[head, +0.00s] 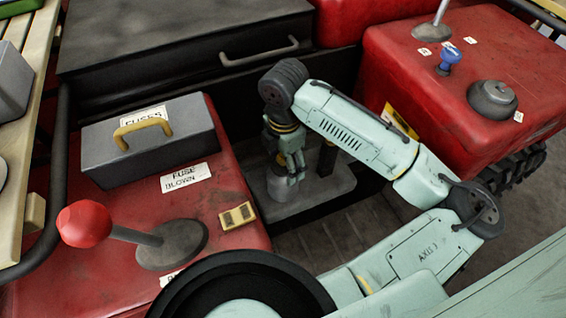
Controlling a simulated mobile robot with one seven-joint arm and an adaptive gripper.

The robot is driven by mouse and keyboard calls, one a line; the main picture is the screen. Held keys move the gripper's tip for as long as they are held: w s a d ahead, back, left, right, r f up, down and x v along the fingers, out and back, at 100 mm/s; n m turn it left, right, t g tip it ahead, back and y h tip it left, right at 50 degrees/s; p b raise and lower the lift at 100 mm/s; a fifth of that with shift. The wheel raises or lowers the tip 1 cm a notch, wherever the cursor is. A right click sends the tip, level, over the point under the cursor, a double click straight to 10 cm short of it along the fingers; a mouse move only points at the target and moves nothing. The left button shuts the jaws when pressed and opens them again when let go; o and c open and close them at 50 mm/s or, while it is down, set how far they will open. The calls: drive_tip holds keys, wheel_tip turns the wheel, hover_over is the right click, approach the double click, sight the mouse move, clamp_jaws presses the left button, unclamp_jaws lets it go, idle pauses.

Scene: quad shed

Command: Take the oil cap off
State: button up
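A light grey round piece (280,186), which looks like the oil cap, stands on the grey block in the well between the two red bodies. My gripper (288,176) points down right at it, with a finger at its upper right side. Whether the fingers touch or grip the piece I cannot tell, as the gripper covers part of it.
A dark upright post (327,158) stands just right of my gripper on the grey block (310,197). A grey fuse box (150,150) with a yellow handle and a red-knobbed lever (84,224) are left. A dark round cap (493,97) and blue knob (450,57) are right.

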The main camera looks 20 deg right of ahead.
drive_tip(key=c, duration=1)
drive_tip(key=shift+c, duration=0.2)
drive_tip(key=shift+r, duration=0.55)
drive_tip(key=shift+s+d+r, duration=0.15)
drive_tip(key=shift+s+r, duration=0.1)
drive_tip(key=shift+r, duration=0.35)
drive_tip(key=shift+s+d+r, duration=0.1)
drive_tip(key=shift+s+r, duration=0.1)
drive_tip(key=shift+r, duration=0.4)
drive_tip(key=s+d+r, duration=0.2)
drive_tip(key=s, duration=0.5)
drive_tip(key=s+d+r, duration=0.1)
drive_tip(key=s+d, duration=0.2)
drive_tip(key=s, duration=0.4)
drive_tip(key=shift+d+r, duration=0.35)
